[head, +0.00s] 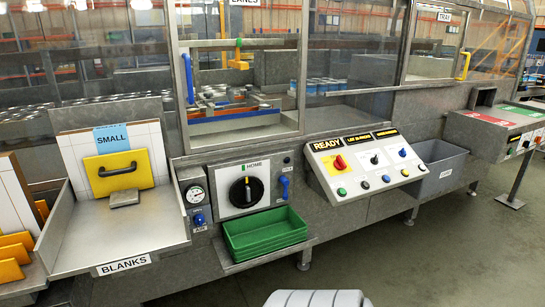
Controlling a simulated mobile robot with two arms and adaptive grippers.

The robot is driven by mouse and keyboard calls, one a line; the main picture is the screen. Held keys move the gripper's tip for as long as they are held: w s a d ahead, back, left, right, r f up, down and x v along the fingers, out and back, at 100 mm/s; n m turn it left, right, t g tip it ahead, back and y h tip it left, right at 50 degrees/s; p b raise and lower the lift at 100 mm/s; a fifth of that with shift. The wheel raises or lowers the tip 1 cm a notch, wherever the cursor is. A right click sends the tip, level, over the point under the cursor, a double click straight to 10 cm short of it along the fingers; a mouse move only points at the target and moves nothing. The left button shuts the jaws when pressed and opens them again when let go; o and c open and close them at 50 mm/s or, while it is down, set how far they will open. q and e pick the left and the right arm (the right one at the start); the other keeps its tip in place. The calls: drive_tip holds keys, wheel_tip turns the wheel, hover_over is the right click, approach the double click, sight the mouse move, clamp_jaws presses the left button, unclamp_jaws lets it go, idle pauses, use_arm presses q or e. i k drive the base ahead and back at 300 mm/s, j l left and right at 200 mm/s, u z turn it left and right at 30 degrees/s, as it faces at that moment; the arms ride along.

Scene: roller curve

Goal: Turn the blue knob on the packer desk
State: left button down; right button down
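A sloped white control desk (357,184) stands right of centre in the head view, with a black label strip reading READY at its left. A small blue knob (402,153) sits at the right of its upper row. A dark knob (374,159) is in the middle of that row and a red knob (340,162) on a yellow plate is at the left. Several round buttons line the lower row, one of them blue (386,179). The blue knob's exact turn angle is too small to tell. Neither of my grippers is in view.
A panel with a black rotary knob (246,191) stands left of the desk, above a green tray (265,233). A grey bin (437,168) is right of the desk. A BLANKS chute (117,236) is at the left. The floor in front of the desk is clear.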

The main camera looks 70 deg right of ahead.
sight(403, 152)
drive_tip(key=z, duration=3.05)
drive_tip(key=i+l, duration=0.25)
drive_tip(key=i+l+u, duration=0.15)
drive_tip(key=i+l, duration=0.4)
drive_tip(key=l, duration=0.2)
drive_tip(key=i+l+u, duration=0.15)
drive_tip(key=i+l, duration=0.3)
drive_tip(key=l, duration=0.25)
drive_tip(key=i+l+u, duration=0.15)
drive_tip(key=i+l, duration=0.3)
drive_tip(key=l, duration=0.35)
drive_tip(key=i+j+u, duration=0.05)
